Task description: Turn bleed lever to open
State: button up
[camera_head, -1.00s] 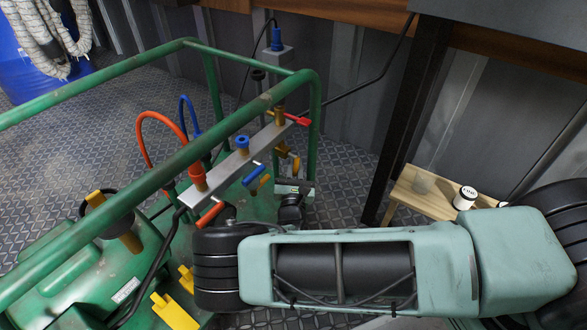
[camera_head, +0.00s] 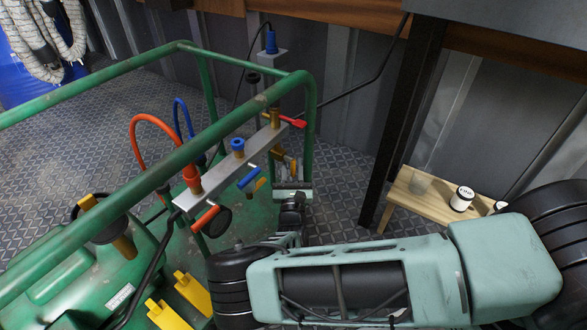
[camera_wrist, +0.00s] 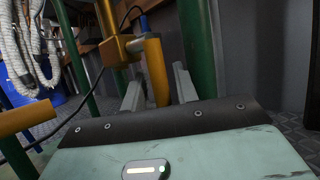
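The yellow lever (camera_wrist: 157,72) hangs from a brass valve (camera_wrist: 115,50) in the wrist view. In the head view, yellow valve parts (camera_head: 281,153) show under the far end of the grey manifold bar (camera_head: 228,163). My gripper (camera_wrist: 159,88) is open. One pale finger stands on each side of the lever, which hangs down into the gap.
A red lever (camera_head: 292,122), blue handle (camera_head: 248,178) and orange handle (camera_head: 205,218) surround the bar. Another yellow handle (camera_wrist: 28,118) lies left in the wrist view. The green frame's rail (camera_head: 180,155) crosses near the bar. A wooden bench (camera_head: 425,200) stands right.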

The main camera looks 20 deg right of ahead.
jog(key=shift+s+d, duration=0.1)
jog(key=shift+d, duration=0.15)
